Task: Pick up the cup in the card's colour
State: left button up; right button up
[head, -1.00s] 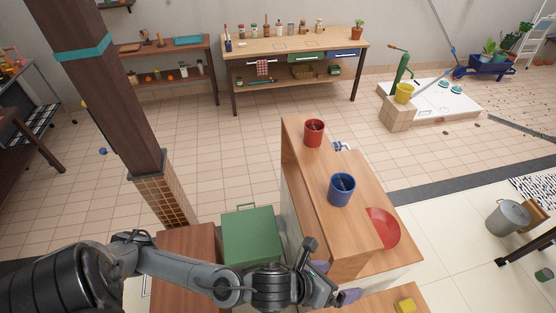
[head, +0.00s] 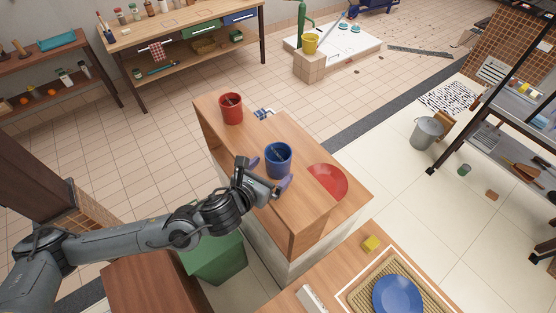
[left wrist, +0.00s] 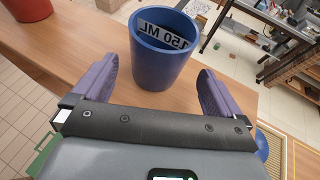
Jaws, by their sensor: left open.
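A blue cup (head: 278,161) stands upright on the wooden counter (head: 222,134). A red cup (head: 231,109) stands farther back on the same counter. A red round flat piece (head: 329,181) lies to the right of the blue cup; I cannot tell whether it is the card. My left gripper (head: 269,174) is open at the near side of the blue cup. In the left wrist view, the purple fingers (left wrist: 154,84) flank the lower part of the blue cup (left wrist: 158,62), with gaps on both sides. The cup's inside shows "150 ML". The red cup (left wrist: 27,8) is cut off at upper left.
A green box (head: 217,259) stands below my left arm. A support post stands at left. The counter between the cups is clear.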

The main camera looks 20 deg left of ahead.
aim_at(283, 158)
pick_arm(q)
jog(key=shift+w, duration=0.4)
jog(key=p+x, duration=0.2)
jog(key=x, duration=0.2)
jog(key=shift+w+f, duration=0.2)
jog(key=shift+w, duration=0.1)
jog(key=c, duration=1.1)
